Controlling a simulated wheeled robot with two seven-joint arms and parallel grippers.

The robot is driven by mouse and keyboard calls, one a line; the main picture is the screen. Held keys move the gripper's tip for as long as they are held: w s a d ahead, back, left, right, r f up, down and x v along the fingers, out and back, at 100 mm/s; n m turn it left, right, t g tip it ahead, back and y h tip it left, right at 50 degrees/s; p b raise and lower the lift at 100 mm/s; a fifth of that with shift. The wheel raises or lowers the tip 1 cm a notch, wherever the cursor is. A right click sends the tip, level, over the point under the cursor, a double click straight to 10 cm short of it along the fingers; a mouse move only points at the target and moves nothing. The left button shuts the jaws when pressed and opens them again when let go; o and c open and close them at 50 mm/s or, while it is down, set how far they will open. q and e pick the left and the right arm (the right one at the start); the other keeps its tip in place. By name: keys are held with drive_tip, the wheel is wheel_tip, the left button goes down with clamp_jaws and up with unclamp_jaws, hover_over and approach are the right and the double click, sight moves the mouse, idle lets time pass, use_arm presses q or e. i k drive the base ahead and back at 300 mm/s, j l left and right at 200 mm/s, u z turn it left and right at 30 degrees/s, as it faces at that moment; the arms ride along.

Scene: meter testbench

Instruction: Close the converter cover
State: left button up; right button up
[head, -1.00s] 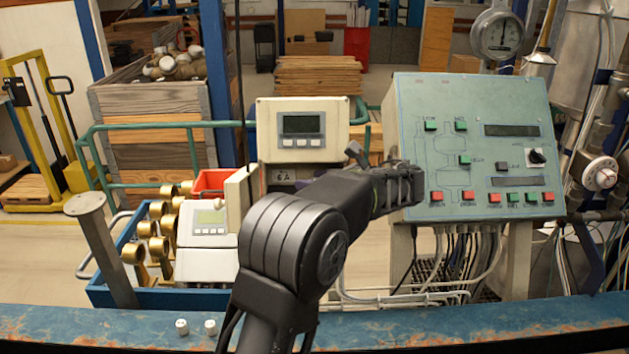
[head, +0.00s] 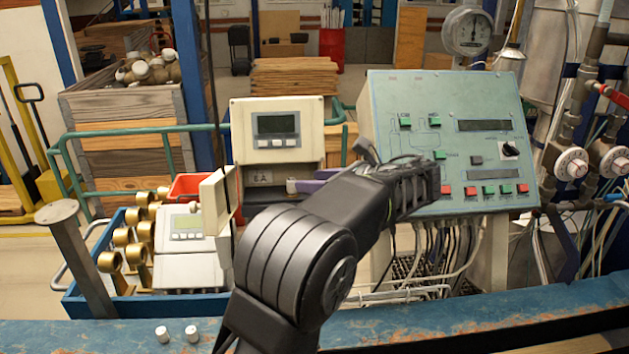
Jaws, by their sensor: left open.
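The converter (head: 277,125) is a beige box with a grey display and several buttons, above an open lower compartment. Its cover (head: 215,203) is a beige flap standing open at the compartment's left side. My left arm crosses in front of the converter's lower right. The left gripper (head: 312,182) shows partly behind my arm: purple-grey finger parts are at the compartment's right side, apart from the cover. The jaws are open with nothing seen between them. Contact with the converter cannot be told. My right gripper is not in view.
A green control console (head: 455,140) stands right of the converter, with cables below. A blue tray (head: 92,287) with brass fittings and a second beige meter (head: 187,262) lies at left. Two small white caps (head: 177,334) sit on the blue front beam (head: 470,320).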

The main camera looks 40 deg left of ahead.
sight(215, 216)
drive_tip(key=l, duration=1.15)
drive_tip(key=k+l, duration=0.15)
drive_tip(key=l, duration=0.95)
